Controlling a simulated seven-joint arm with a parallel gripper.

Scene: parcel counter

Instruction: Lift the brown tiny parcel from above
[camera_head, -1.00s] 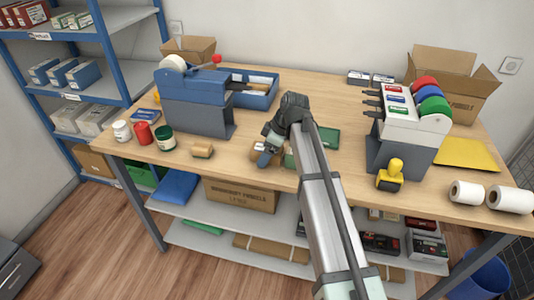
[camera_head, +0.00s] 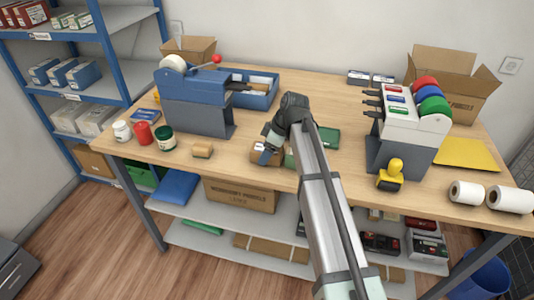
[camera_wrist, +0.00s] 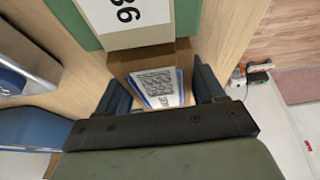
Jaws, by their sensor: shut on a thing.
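My gripper (camera_head: 266,157) is over the front middle of the table, pointing down. In the wrist view its two blue fingers (camera_wrist: 162,92) stand on both sides of a small brown parcel (camera_wrist: 183,55) with a white and blue label, and they are shut on it. In the head view this brown parcel (camera_head: 257,151) is partly hidden by the gripper. I cannot tell whether it is clear of the tabletop. A green box with a white number label (camera_wrist: 88,12) lies close beside it.
A green flat item (camera_head: 329,137) lies behind my arm.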

